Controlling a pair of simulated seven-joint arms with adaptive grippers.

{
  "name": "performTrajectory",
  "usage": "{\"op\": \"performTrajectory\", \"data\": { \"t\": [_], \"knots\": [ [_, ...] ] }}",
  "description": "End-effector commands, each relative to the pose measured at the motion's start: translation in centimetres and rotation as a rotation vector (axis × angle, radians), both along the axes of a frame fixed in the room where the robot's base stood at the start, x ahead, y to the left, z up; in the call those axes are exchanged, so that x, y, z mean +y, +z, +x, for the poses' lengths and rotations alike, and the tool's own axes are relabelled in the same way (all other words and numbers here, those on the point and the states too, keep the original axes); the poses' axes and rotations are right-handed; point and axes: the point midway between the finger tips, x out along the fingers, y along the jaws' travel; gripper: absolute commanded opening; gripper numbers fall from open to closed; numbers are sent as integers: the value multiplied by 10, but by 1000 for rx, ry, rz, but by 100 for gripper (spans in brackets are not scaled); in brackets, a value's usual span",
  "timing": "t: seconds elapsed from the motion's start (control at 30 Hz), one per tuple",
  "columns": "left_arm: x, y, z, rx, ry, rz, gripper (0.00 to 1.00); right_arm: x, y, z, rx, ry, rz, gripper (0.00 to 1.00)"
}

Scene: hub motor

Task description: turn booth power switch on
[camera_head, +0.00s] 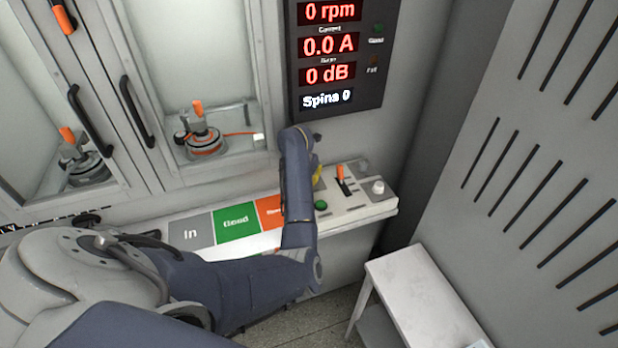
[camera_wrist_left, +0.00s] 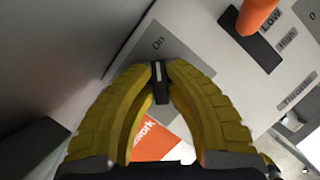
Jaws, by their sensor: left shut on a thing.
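The booth power switch (camera_wrist_left: 159,85) is a small dark lever on a grey plate marked "On" (camera_wrist_left: 158,43) in the left wrist view. My left gripper (camera_wrist_left: 162,72) has its yellow ribbed fingertips closed on this lever, one on each side. In the head view my left arm reaches over the console (camera_head: 350,210), and only a bit of yellow finger shows beside the wrist. The switch is hidden there behind my arm. My right gripper is in neither view.
An orange throttle lever (camera_head: 341,175), a green button (camera_head: 320,205) and a white knob (camera_head: 378,187) stand close to the right. The display (camera_head: 335,55) reads 0 rpm. In, Good (camera_head: 236,222) and orange zones lie left. Glass doors stand behind; a white table (camera_head: 415,285) is at front right.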

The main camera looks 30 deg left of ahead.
Motion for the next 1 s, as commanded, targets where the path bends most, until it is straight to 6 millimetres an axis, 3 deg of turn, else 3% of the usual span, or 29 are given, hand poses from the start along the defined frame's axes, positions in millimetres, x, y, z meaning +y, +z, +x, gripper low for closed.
{"op": "performTrajectory", "data": {
  "t": [0.17, 0.2, 0.37, 0.73, 1.0],
  "knots": [
    [0, -1, 0, 1, -1, 1, 0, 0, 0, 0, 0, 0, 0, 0],
    [0, -1, 0, 1, -1, 1, 19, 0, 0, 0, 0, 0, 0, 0],
    [0, -1, 0, 1, 0, 0, 37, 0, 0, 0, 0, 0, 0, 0],
    [0, 6, -2, 0, 1, 2, 37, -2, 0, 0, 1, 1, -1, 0],
    [-1, 36, -15, -1, 1, 3, 37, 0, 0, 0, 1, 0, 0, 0]
  ]
}}
